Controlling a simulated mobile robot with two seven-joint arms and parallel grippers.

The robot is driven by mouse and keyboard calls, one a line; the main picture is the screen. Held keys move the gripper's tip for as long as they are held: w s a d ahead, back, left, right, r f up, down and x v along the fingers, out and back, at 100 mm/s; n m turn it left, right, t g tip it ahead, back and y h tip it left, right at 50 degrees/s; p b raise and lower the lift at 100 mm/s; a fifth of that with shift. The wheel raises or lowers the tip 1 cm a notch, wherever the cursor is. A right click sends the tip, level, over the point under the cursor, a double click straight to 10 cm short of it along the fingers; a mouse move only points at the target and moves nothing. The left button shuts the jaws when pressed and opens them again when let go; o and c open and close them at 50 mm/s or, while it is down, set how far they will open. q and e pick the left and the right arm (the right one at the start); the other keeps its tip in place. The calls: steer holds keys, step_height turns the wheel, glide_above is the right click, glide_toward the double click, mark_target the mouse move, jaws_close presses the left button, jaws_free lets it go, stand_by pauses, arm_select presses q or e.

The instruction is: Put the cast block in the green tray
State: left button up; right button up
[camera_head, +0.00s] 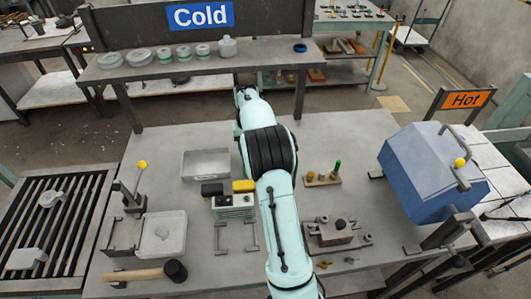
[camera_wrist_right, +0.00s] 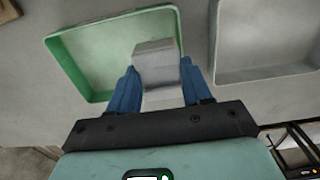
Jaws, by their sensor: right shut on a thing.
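My right gripper (camera_wrist_right: 158,72) has its two blue fingers shut on the grey cast block (camera_wrist_right: 155,52), which sticks out beyond the fingertips. In the right wrist view the green tray (camera_wrist_right: 68,72) lies beyond the block, to its left and behind it. The block covers part of the tray's right side. The visible tray floor looks empty. How high the block is above the tray I cannot tell. In the head view my right arm hides the block and the green tray. My left gripper is not in view.
A grey tray (camera_head: 186,166) stands left of my arm; a grey tray also shows in the right wrist view (camera_wrist_right: 218,72). A blue box (camera_head: 425,175) under the Hot sign is at right. A mallet (camera_head: 140,273) and a mould (camera_head: 338,233) lie nearer. A shelf (camera_head: 140,70) crosses the back.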

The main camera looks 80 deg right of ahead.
steer(key=s, duration=0.1)
steer(key=s+d, duration=0.1)
steer(key=s, duration=0.1)
steer(key=s+d, duration=0.1)
steer(key=shift+s, duration=0.4)
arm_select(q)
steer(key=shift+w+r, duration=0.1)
arm_select(e)
steer(key=shift+s+f, duration=0.1)
steer(key=shift+f, duration=1.55)
steer(key=shift+f, duration=0.1)
steer(key=o, duration=1.2)
steer(key=shift+f, duration=0.1)
steer(key=shift+o, duration=0.2)
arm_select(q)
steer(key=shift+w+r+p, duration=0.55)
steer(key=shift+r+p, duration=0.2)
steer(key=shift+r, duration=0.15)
arm_select(e)
step_height(320, 180, up, 12)
steer(key=shift+r, duration=0.2)
steer(key=shift+f, duration=0.1)
